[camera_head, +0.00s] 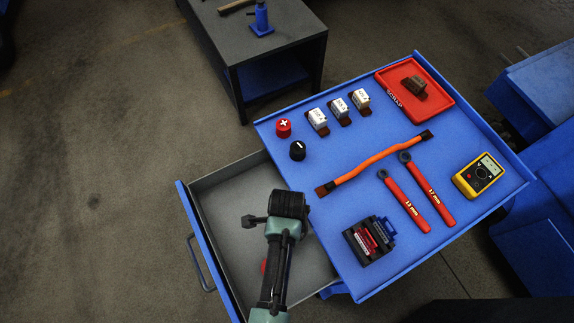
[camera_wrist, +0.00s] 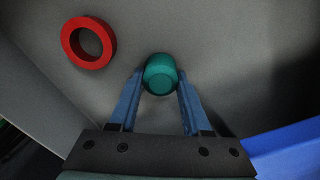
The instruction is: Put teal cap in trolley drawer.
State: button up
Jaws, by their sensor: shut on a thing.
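My gripper (camera_wrist: 160,82) is shut on the teal cap (camera_wrist: 161,74), which sits between its two blue fingertips in the wrist view. Behind the cap is the grey floor of the open trolley drawer (camera_head: 225,190). In the head view my arm reaches over this drawer and hides the fingertips and the cap. I cannot tell whether the cap touches the drawer floor. A red ring (camera_wrist: 70,42) lies on the drawer floor, to the left of the cap in the wrist view.
The blue trolley top (camera_head: 330,235) beside the drawer holds red and black caps, white-labelled blocks, an orange cable, two red wrenches, a yellow meter (camera_head: 478,175) and a red tray (camera_head: 440,110). A dark table (camera_head: 285,45) stands behind. Bare drawer floor surrounds the ring.

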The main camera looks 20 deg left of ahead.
jog(key=shift+f, duration=0.15)
jog(key=o, duration=0.8)
